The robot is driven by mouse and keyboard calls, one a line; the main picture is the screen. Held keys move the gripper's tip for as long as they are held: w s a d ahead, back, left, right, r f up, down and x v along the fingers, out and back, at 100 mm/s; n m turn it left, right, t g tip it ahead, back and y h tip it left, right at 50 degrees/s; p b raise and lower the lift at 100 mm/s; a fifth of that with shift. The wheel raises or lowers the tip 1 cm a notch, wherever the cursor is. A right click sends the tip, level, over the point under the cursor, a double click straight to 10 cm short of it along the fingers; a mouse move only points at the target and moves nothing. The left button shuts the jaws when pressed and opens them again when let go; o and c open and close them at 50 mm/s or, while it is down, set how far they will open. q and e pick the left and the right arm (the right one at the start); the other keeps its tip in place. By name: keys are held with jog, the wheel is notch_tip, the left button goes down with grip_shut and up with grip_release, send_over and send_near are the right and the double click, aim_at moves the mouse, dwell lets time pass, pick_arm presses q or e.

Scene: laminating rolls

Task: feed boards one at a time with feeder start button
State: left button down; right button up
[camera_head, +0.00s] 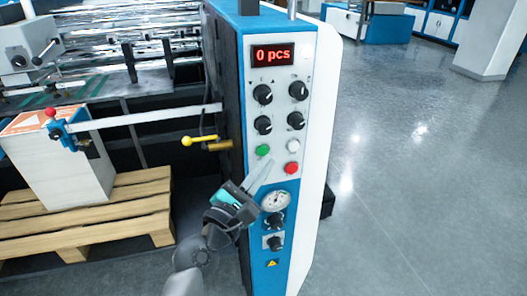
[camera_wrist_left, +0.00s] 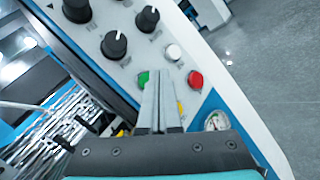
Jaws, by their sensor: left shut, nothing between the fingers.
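The control panel (camera_head: 276,105) is a white and blue upright face with a red display (camera_head: 272,55) reading "0 pcs". A green button (camera_head: 263,150), a white button (camera_head: 293,146) and a red button (camera_head: 291,168) sit below several black knobs. My left gripper (camera_head: 266,165) is shut and empty, its fingertips just below the green button. In the left wrist view the fingertips (camera_wrist_left: 160,82) partly overlap the green button (camera_wrist_left: 143,78); I cannot tell whether they touch it. A stack of boards (camera_head: 75,170) stands on a wooden pallet (camera_head: 100,222) at left. My right gripper is not in view.
A round gauge (camera_head: 275,201) and two lower knobs sit under the buttons. A yellow-knobbed lever (camera_head: 187,141) sticks out left of the panel. Machine rollers (camera_head: 130,50) fill the upper left. Open grey floor (camera_head: 410,180) lies to the right.

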pick_arm(q)
jog(key=shift+w, duration=0.15)
jog(key=shift+w+a, duration=0.15)
jog(key=shift+w, duration=0.1)
jog(key=shift+w+a, duration=0.1)
jog(key=shift+w, duration=0.3)
dwell(0.8)
jog(key=shift+s, duration=0.1)
jog(key=shift+s+d+p, duration=0.25)
jog(key=shift+s+p, duration=0.05)
jog(key=shift+s, duration=0.4)
